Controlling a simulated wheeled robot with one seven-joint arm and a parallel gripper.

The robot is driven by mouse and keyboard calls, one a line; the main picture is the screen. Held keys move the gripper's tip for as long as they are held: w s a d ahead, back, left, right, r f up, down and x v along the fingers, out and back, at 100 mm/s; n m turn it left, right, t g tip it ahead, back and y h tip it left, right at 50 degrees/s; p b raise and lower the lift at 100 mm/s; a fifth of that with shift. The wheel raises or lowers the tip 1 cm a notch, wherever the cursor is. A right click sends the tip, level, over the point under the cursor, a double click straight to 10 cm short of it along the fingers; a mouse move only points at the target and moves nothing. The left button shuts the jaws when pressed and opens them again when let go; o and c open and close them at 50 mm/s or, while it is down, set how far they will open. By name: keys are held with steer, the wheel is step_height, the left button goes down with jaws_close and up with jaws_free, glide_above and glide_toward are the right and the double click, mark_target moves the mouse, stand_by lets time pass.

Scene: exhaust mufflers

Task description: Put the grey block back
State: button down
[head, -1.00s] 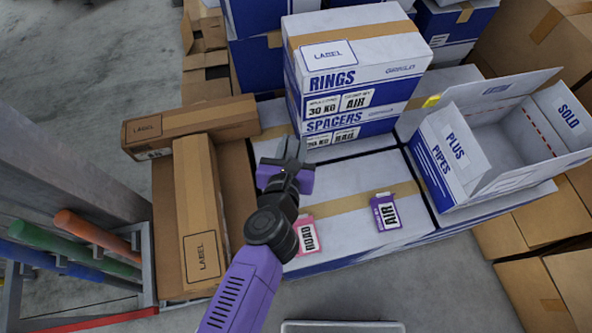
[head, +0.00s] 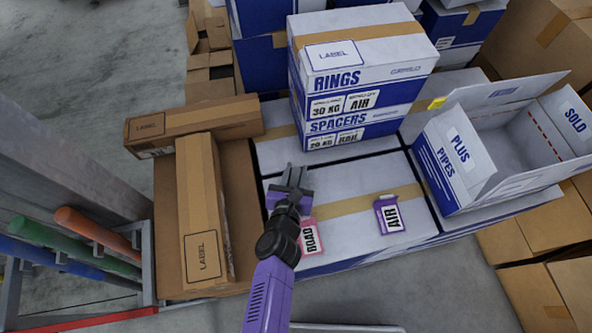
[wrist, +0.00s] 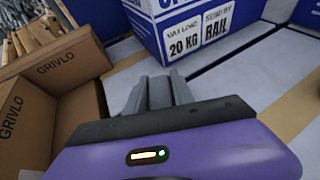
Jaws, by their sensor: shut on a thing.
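My gripper (head: 294,176) is over the left part of the white box top (head: 350,172), in front of the stacked RINGS and SPACERS boxes. In the wrist view my gripper (wrist: 158,94) shows its grey fingers close together. A narrow grey piece, which I take for the grey block (wrist: 160,92), shows between them. It is much the same grey as the fingers, so its outline and lower end are hard to make out. The gripper is shut on it, and I cannot tell how high it is above the box.
A pink ROAD tag (head: 308,238) and a purple AIR tag (head: 388,215) lie on the white box top. The RINGS box (head: 362,68) stands behind. An open PLUS PIPES box (head: 470,165) is at the right. Long brown cartons (head: 203,205) lie at the left.

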steer(key=shift+f, duration=0.1)
steer(key=c, duration=1.1)
jaws_free()
steer(key=shift+s+a+r, duration=0.1)
steer(key=shift+s+r, duration=0.1)
steer(key=shift+r, duration=0.05)
steer(key=v, duration=1)
steer(key=shift+v, duration=0.75)
